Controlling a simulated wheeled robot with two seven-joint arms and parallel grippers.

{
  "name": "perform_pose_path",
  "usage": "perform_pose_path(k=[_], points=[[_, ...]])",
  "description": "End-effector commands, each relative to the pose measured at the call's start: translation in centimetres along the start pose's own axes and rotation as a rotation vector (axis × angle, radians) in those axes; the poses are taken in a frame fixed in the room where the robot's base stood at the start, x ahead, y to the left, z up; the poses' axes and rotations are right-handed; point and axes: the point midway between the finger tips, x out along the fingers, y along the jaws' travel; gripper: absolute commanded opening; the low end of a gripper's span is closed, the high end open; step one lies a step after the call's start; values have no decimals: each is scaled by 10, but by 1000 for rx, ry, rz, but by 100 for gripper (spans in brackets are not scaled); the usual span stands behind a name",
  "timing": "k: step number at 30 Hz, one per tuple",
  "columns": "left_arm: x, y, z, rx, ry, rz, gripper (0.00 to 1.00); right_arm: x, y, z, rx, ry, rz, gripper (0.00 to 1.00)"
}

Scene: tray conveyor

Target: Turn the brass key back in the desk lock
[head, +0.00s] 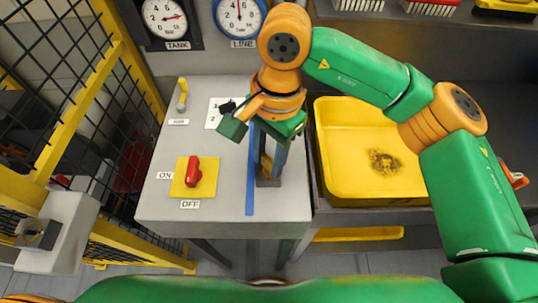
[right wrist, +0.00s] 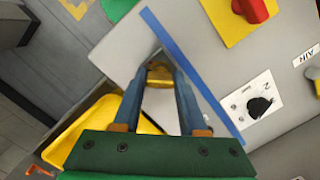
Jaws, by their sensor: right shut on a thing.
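My right gripper (head: 270,174) points down at the right side of the grey desk top, just right of the blue tape line. In the right wrist view my right gripper (right wrist: 160,66) has its two blue fingers closing together at the tips on the brass key (right wrist: 160,75). The key's shaft and the lock are mostly hidden by the fingers, so I cannot tell how far the key is turned. A little brass colour shows between the fingers in the head view. My left gripper is not in view.
On the desk (head: 222,195) are a red switch (head: 193,172) on a yellow plate, a yellow lever (head: 182,95) and a black selector knob (head: 228,107). A yellow tray (head: 372,197) stands right of the desk. A yellow mesh fence (head: 60,135) is at left. Two gauges stand behind.

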Motion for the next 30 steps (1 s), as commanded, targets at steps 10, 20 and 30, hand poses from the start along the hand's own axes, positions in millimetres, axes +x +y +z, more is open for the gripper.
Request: perform_pose_path(k=[10,20,30], points=[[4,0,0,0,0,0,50,0,0,0,-253,0,31,0],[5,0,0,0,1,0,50,0,0,0,-459,0,56,0],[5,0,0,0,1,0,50,0,0,1,-645,0,80,0]])
